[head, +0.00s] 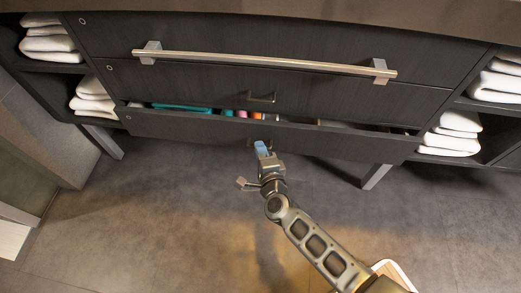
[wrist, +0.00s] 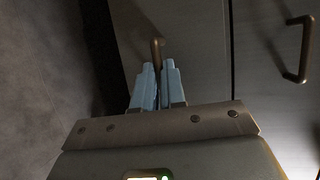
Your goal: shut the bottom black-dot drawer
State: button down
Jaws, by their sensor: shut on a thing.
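The bottom drawer (head: 190,128) is dark wood, lowest in the vanity, and stands partly open. Colored items, some teal, show inside it through the gap at its top. A small round dot mark (head: 128,117) is at its left end; its color is hard to tell. My gripper (head: 262,147) is at the middle of the drawer front, with its light blue fingers up against it. In the wrist view my gripper (wrist: 159,78) is shut on the drawer's brown handle (wrist: 157,49), which shows between the fingertips. The fingers hide part of the handle.
The middle drawer (head: 350,98) above is closed and has a small handle (head: 262,97). A long metal bar (head: 260,62) spans the top drawer (head: 220,35). Folded white towels (head: 450,132) lie on shelves at both sides. The grey floor (head: 170,190) below is clear around the vanity legs.

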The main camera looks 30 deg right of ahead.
aim_at(262, 139)
jog(key=w+d, duration=0.1)
jog(key=w+d+b, duration=0.1)
jog(key=w, duration=0.1)
jog(key=shift+f, duration=0.1)
jog(key=shift+w+d, duration=0.3)
jog(key=c, duration=1.3)
grip_release()
jog(key=shift+o, duration=0.4)
jog(key=p+v, duration=0.2)
jog(key=v, duration=0.5)
jog(key=shift+s, duration=0.35)
jog(key=shift+s, duration=0.1)
